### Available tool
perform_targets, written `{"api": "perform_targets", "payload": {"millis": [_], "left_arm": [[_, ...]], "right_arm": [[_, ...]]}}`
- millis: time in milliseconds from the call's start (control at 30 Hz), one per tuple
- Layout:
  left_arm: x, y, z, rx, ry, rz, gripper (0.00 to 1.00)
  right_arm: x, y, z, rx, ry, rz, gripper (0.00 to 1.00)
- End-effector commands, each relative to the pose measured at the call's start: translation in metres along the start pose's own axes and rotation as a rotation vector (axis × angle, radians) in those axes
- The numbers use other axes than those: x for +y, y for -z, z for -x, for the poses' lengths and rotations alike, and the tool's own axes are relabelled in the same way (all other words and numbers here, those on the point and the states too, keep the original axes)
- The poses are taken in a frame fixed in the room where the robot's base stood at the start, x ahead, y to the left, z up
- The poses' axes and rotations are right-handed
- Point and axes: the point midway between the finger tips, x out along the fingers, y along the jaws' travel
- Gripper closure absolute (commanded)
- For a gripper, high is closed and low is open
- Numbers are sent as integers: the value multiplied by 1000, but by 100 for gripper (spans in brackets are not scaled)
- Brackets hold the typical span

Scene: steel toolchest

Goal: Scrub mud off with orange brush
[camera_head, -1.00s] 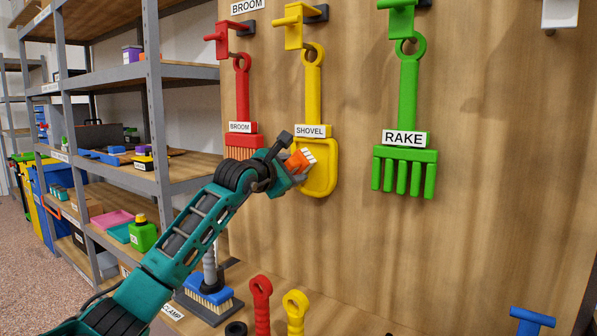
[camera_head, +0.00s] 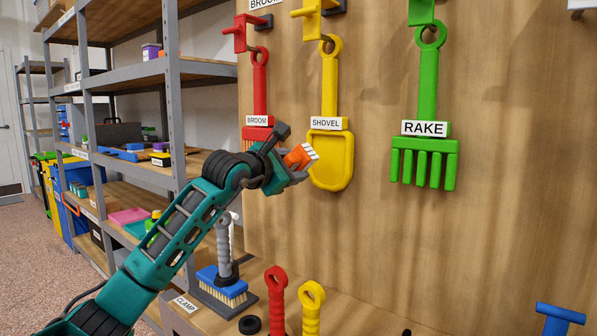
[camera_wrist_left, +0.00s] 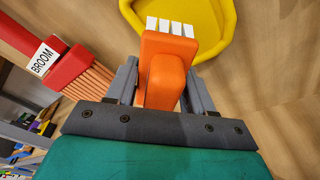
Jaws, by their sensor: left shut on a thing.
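The orange brush (camera_head: 299,156) has white bristles and is held in my left gripper (camera_head: 292,168), which is shut on it. In the left wrist view the brush (camera_wrist_left: 166,62) sits between the two fingers, bristles pointing away from the wrist. The yellow shovel (camera_head: 331,160) hangs on the wooden board, its scoop just right of the brush in the head view. The scoop also shows behind the bristles in the wrist view (camera_wrist_left: 222,25). I cannot tell whether bristles and scoop touch. I cannot make out any mud. My right gripper is not in view.
A red broom (camera_head: 260,85) and a green rake (camera_head: 425,160) hang on either side of the shovel. Below stands a bench with a blue brush (camera_head: 222,285), a red handle (camera_head: 276,300) and a yellow handle (camera_head: 311,308). Grey shelves (camera_head: 172,100) stand at the left.

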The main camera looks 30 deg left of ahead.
Motion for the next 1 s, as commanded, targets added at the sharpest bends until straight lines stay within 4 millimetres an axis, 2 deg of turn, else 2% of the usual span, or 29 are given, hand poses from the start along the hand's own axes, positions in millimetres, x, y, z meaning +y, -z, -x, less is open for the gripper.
{"api": "perform_targets", "payload": {"millis": [433, 733, 1000], "left_arm": [[0, 1, 8, -2, -2, 0, 72], [-1, 6, 32, -2, -2, 0, 72], [1, 4, 36, -2, -1, 0, 72]], "right_arm": [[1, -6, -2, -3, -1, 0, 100], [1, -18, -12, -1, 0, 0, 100], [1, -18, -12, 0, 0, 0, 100]]}}
